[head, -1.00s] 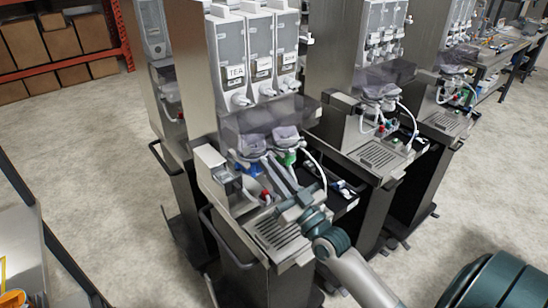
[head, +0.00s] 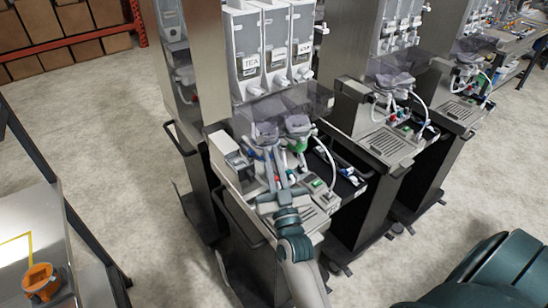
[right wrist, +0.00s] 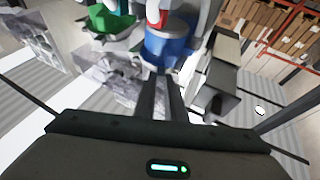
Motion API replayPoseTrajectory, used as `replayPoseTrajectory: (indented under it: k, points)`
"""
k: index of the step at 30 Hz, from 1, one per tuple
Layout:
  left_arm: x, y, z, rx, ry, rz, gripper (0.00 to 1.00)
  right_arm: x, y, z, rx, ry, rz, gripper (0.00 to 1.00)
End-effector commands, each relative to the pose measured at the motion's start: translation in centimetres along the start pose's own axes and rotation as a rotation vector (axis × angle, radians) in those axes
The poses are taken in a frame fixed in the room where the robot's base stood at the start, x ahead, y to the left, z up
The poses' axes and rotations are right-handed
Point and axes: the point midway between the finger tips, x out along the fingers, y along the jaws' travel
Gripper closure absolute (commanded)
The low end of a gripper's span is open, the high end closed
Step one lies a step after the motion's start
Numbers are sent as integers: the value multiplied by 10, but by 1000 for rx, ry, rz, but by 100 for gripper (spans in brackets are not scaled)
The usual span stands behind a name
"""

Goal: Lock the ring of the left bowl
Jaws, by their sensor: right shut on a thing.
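The left bowl (head: 264,131) is a clear bowl on the nearest dispenser station. Its blue ring (right wrist: 170,45) fills the upper middle of the right wrist view and is mostly hidden by my gripper in the head view. The right bowl (head: 298,124) beside it has a green ring (head: 298,146), which also shows in the right wrist view (right wrist: 110,22). My right gripper (head: 273,162) is in front of the left bowl. In the right wrist view its dark fingers (right wrist: 160,88) are close together and shut at the blue ring. My left gripper is not in view.
A drip tray (head: 310,215) lies below, and a grey box (head: 231,158) is at the left. A white hose curves at the right. Similar stations stand further right.

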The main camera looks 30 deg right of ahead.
Motion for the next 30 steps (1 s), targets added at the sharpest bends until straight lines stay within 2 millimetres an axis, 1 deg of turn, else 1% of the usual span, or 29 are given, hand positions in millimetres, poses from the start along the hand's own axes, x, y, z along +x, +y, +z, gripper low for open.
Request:
replayPoseTrajectory:
  k: [13, 14, 15, 16, 30]
  points:
    - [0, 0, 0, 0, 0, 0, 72, 0, -1, -1, -4, 1, 9, 100]
    - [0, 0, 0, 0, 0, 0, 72, 0, -1, -1, -4, 1, 9, 88]
    - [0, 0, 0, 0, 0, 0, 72, 0, -1, -1, -3, 1, 9, 78]
    - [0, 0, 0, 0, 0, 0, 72, 0, -1, -1, -3, 1, 9, 71]
    - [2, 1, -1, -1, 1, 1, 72, 0, -1, 2, -4, 0, 7, 70]
